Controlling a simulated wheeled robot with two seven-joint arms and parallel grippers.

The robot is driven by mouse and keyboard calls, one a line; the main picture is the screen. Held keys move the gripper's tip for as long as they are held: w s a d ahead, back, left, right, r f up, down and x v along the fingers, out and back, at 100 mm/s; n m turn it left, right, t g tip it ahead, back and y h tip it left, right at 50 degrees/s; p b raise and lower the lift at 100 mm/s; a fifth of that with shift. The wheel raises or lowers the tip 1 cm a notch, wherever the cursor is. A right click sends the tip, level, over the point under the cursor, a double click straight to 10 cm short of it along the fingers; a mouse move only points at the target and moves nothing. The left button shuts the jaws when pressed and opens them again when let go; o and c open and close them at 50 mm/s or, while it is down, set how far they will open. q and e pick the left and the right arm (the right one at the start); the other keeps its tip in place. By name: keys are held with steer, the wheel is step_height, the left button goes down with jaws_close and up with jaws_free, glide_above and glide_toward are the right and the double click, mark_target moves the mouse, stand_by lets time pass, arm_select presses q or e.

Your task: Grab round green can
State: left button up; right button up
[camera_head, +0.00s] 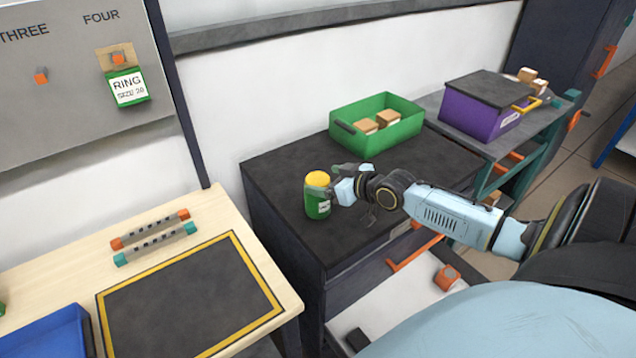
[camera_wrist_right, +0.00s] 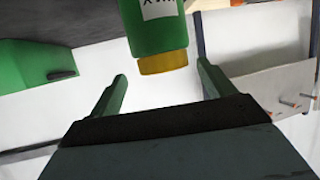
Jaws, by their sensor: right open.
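The round green can (camera_head: 318,206) has a yellow lid and a white label. It stands upright on the dark top of the middle cabinet, near its left side. My right gripper (camera_head: 336,181) is open at the can's right side, very close to it. In the right wrist view the can (camera_wrist_right: 152,28) appears upside down, with its lid lowest. It lies ahead of the gap between the open fingers (camera_wrist_right: 162,72), nearer the right-hand finger in that picture. I cannot tell whether a finger touches it. My left gripper is not in view.
A green bin (camera_head: 376,140) with wooden blocks stands behind on the cabinet top (camera_head: 290,160). A purple lidded box (camera_head: 480,120) is at the back right. A wooden table (camera_head: 215,212) with a dark yellow-edged mat is at left. The cabinet top in front of the can is clear.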

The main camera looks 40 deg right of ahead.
mark_target(320, 179)
steer(key=shift+a+x, duration=0.15)
steer(key=shift+x, duration=1.15)
steer(key=shift+a+x, duration=0.1)
steer(key=shift+x, duration=1.2)
steer(key=shift+s+f, duration=0.1)
jaws_close()
